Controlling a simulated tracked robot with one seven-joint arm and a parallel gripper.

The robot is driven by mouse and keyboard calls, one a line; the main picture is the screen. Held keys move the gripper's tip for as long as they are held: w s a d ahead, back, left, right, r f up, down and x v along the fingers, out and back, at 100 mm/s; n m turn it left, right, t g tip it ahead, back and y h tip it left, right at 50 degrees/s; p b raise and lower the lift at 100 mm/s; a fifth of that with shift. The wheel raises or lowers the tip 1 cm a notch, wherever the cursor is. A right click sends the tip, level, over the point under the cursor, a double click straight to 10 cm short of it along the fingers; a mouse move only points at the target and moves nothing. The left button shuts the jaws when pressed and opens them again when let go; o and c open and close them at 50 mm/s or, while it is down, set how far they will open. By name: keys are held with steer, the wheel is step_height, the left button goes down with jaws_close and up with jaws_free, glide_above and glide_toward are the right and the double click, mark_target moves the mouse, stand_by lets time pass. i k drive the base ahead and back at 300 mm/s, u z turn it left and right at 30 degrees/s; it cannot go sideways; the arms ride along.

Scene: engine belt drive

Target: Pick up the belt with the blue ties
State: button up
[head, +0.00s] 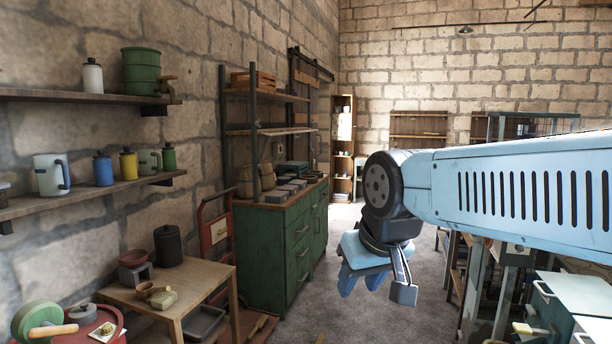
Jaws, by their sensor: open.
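No belt with blue ties can be made out in the head view. My gripper (376,284) hangs from the end of my light blue arm, right of the picture's middle. Its jaws are apart and point down over the grey floor. I see nothing between them. My arm covers much of the right side and hides part of what stands behind it.
A green cabinet (293,251) stands against the left wall. A wooden table (200,284) with pots is nearer, below shelves (80,95) of mugs and bottles. Open floor (345,222) lies between.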

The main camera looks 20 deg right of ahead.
mark_target(319, 174)
steer(key=z, duration=0.05)
steer(key=i, duration=1.35)
steer(key=z, duration=0.95)
steer(key=i, duration=4.95)
